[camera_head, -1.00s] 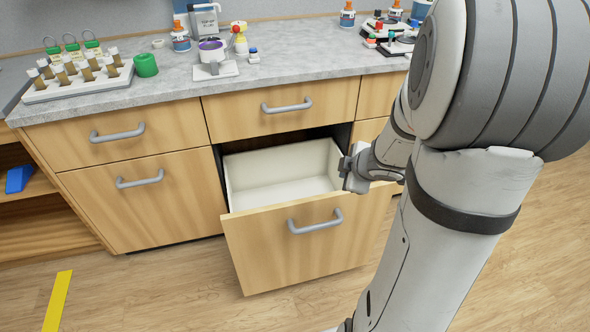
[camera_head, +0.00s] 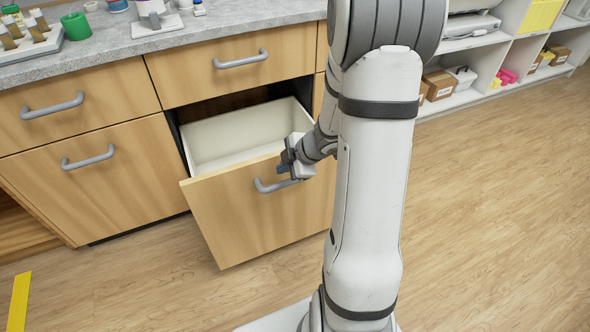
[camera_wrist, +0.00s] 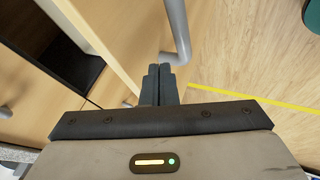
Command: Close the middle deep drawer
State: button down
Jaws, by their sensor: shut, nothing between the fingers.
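The middle deep drawer (camera_head: 262,214) stands pulled out from the wooden cabinet in the head view. Its pale inner box (camera_head: 235,138) looks empty in the part I can see. Its grey bar handle (camera_head: 268,187) is on the front, partly hidden by my gripper. My gripper (camera_head: 286,164) is shut and empty, near the top edge of the drawer front. In the wrist view, the closed fingertips (camera_wrist: 160,76) are close to the grey handle (camera_wrist: 180,30); I cannot tell whether they touch it.
A shut drawer (camera_head: 215,78) is above the open one, and a shut deep drawer (camera_head: 95,180) is to its left. The grey counter (camera_head: 110,50) carries a green cup (camera_head: 76,26) and a tube rack. The floor (camera_head: 490,200) at right is clear.

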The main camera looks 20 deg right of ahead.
aim_at(270, 166)
jog(key=shift+w+r, duration=0.15)
jog(key=shift+w, duration=1.35)
